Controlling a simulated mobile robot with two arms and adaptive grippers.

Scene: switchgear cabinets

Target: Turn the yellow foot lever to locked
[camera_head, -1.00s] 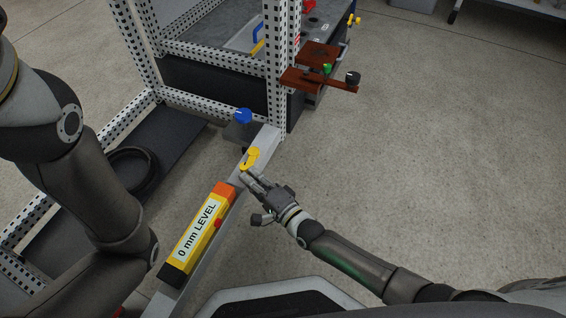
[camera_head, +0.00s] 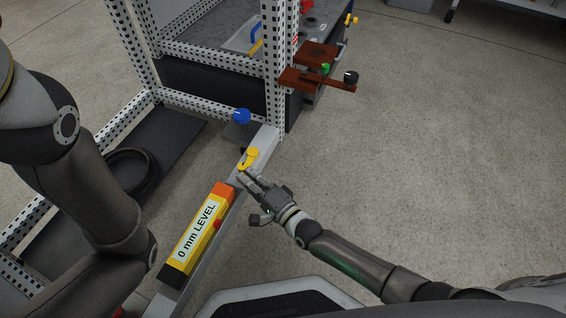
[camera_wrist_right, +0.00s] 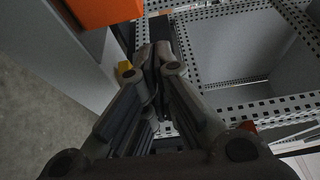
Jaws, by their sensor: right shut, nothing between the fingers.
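The yellow foot lever (camera_head: 249,158) sits on the grey rail, just beyond the orange end of the level block. My right gripper (camera_head: 247,174) is shut with nothing in it, its fingertips at the near end of the lever. I cannot tell in the head view whether they touch it. In the right wrist view a small yellow part (camera_wrist_right: 125,70) of the lever shows left of the closed fingertips (camera_wrist_right: 153,52), which hide the rest. My left arm comes in from the left in the head view, but its gripper is out of the picture.
The level block (camera_head: 197,232), marked "0 mm LEVEL", lies on the grey rail (camera_head: 187,284). A blue knob (camera_head: 241,116) stands beyond the lever. The perforated white frame (camera_head: 275,65) and a brown bracket (camera_head: 318,79) are behind. The floor to the right is clear.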

